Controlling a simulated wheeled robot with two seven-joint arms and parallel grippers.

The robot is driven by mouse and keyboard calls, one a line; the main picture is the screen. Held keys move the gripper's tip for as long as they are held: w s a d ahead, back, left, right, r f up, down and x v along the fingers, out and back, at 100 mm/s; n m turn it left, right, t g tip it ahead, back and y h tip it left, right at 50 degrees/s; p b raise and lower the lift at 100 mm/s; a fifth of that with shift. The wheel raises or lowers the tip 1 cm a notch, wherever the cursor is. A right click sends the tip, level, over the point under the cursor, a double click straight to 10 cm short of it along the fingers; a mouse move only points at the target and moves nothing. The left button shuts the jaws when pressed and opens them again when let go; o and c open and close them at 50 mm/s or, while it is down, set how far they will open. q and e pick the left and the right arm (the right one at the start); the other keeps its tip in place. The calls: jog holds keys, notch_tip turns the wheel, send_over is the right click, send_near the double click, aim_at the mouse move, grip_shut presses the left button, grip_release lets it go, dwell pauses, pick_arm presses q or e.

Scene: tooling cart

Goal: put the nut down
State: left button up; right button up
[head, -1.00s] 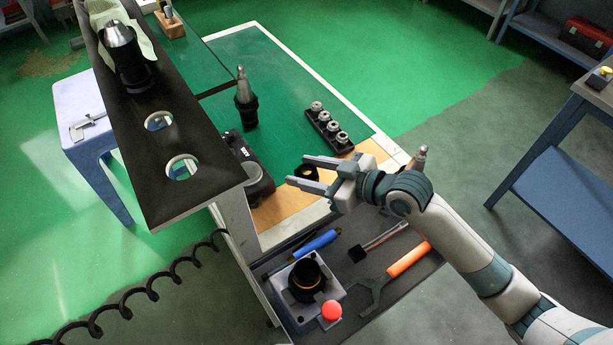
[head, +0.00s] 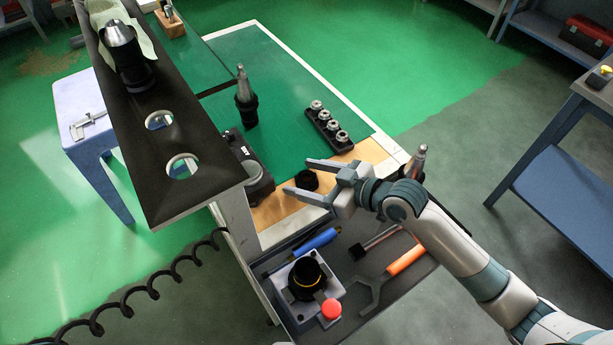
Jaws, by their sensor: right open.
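The nut, a black ring (head: 307,181), appears to rest on the light wooden strip (head: 368,152) at the front of the green-topped cart. My right gripper (head: 298,176) is open, with its two grey fingers pointing left. I cannot tell the gripper's exact height above the strip. My left gripper is out of view.
A black tool holder (head: 245,105) stands upright on the green mat. A black rack (head: 328,131) holds several collets. The dark lower tray (head: 405,292) carries a fixture with a red knob (head: 331,309), an orange-handled wrench (head: 392,273) and a blue-handled tool (head: 315,241).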

jog(key=shift+r, duration=0.15)
jog(key=shift+s+d+r, duration=0.1)
jog(key=shift+s+d, duration=0.2)
jog(key=shift+d, duration=0.2)
jog(key=b+v, duration=0.1)
jog(key=v, duration=0.5)
jog(key=shift+s+d+r+b, duration=0.1)
jog(key=shift+s+d+b, duration=0.1)
jog(key=shift+b, duration=0.15)
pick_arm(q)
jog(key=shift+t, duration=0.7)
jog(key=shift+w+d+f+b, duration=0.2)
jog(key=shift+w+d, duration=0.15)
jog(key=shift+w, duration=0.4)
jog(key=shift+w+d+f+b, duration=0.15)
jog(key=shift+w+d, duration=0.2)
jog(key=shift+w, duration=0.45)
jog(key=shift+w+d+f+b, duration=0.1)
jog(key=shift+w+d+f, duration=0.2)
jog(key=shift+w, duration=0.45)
pick_arm(e)
jog(key=shift+v, duration=2.1)
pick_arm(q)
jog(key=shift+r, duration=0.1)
pick_arm(e)
jog(key=shift+r, duration=0.2)
